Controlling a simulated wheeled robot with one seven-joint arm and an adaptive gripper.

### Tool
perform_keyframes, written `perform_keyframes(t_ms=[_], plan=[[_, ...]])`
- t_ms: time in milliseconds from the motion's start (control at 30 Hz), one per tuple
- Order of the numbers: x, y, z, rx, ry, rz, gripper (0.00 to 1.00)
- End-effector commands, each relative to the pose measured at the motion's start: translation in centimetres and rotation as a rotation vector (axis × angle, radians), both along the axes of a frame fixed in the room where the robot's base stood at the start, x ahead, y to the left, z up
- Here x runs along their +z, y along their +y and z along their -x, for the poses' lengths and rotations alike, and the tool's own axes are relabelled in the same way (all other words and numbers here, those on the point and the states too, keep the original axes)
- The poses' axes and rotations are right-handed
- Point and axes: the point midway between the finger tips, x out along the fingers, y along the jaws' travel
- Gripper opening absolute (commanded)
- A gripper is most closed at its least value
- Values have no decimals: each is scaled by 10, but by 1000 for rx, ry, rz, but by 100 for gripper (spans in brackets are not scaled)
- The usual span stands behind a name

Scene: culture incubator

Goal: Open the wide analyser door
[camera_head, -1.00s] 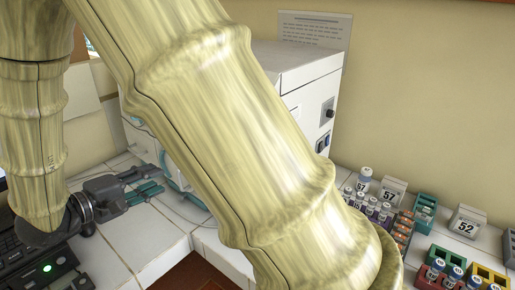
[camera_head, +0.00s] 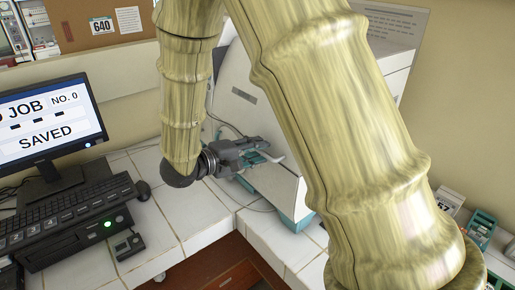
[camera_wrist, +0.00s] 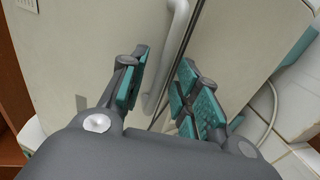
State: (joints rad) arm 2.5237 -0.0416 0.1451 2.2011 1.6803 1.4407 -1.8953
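The wide analyser is a white box (camera_head: 397,38) with a teal base, partly hidden behind my arm in the head view. Its pale door (camera_wrist: 85,60) fills much of the wrist view. A pale tubular handle (camera_wrist: 179,22) runs down the door beside a dark vertical seam. My gripper (camera_wrist: 163,62) is open, its teal-padded fingers apart with the handle showing between them. I cannot tell whether either finger touches it. In the head view my gripper (camera_head: 258,153) is at the analyser's front, where my arm hides much of the door.
A monitor (camera_head: 45,125), keyboard (camera_head: 70,205) and small black device (camera_head: 127,244) stand on the tiled bench at left. Bare tiles (camera_head: 190,222) lie in front of my gripper.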

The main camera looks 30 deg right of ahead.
Motion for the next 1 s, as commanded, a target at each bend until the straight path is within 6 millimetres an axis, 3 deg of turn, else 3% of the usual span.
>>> perform_keyframes(t_ms=[433,633,1000], plan=[[-2,-10,0,0,0,1,32],[-2,-10,0,0,0,1,0],[0,-9,0,-4,1,-1,0]])
